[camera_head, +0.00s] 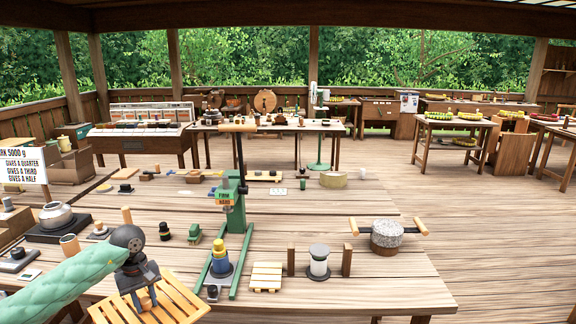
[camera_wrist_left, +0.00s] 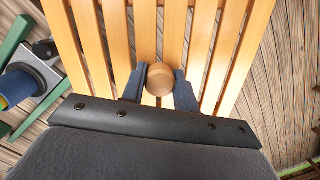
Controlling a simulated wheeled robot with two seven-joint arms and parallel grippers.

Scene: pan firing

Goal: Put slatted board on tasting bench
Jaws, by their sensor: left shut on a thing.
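The slatted board (camera_head: 186,300) is an orange-yellow wooden slatted panel at the lower left of the head view, in front of the near bench. It also fills the upper part of the left wrist view (camera_wrist_left: 115,45). A round wooden knob (camera_wrist_left: 159,80) stands on it. My left gripper (camera_head: 142,291) is shut on this knob, with a dark finger on each side (camera_wrist_left: 160,84). The board's far edge overlaps the bench in the picture; I cannot tell if they touch. My right gripper is not in view. Which surface is the tasting bench I cannot tell.
The near wooden bench (camera_head: 400,290) carries a green press stand (camera_head: 236,215), a small slatted wooden piece (camera_head: 266,276), a white spool between wooden posts (camera_head: 318,262) and a stone pot with handles (camera_head: 386,234). Its front right is bare. Further tables stand behind.

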